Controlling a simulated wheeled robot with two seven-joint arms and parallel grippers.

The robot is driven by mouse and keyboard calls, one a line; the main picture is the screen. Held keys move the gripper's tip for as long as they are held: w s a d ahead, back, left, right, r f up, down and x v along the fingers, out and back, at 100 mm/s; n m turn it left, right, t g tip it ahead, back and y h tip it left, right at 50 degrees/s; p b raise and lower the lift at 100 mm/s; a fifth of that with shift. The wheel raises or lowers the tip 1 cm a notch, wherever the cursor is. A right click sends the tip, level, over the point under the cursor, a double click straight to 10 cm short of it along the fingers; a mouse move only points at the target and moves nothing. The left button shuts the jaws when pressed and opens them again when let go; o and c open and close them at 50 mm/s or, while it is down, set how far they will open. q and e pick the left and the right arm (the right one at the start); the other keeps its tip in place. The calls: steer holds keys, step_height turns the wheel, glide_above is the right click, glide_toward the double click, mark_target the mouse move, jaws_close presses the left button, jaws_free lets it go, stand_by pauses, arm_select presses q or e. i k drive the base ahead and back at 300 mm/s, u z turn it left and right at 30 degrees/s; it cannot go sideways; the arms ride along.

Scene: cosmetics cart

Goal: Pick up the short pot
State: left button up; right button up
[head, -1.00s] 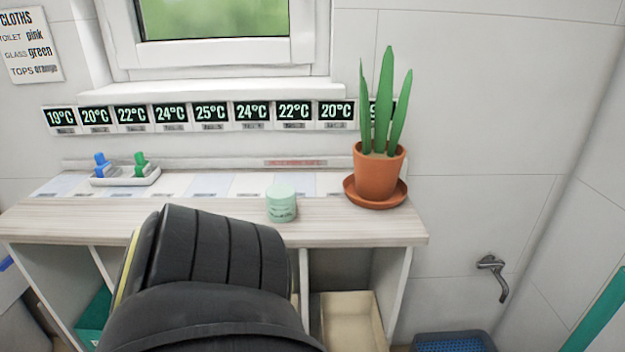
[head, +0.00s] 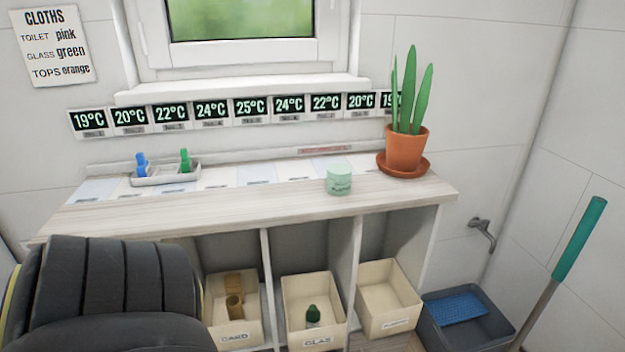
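The short pot is a small pale green jar with a lid (head: 339,180). It stands upright on the wooden shelf top (head: 260,203), near the front edge and left of the potted plant. Nothing holds it or covers it. A bulky black ribbed part of my own arm fills the lower left of the head view, well to the left of the jar. Neither gripper's fingers show.
A potted plant (head: 404,150) on a saucer stands right of the jar. A white tray (head: 165,175) with a blue and a green item is at the left. Bins (head: 313,310) sit below. A grey tub (head: 470,325) and a green-handled pole (head: 580,240) are at right.

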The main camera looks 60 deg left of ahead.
mark_target(339, 174)
steer(key=u, duration=1.65)
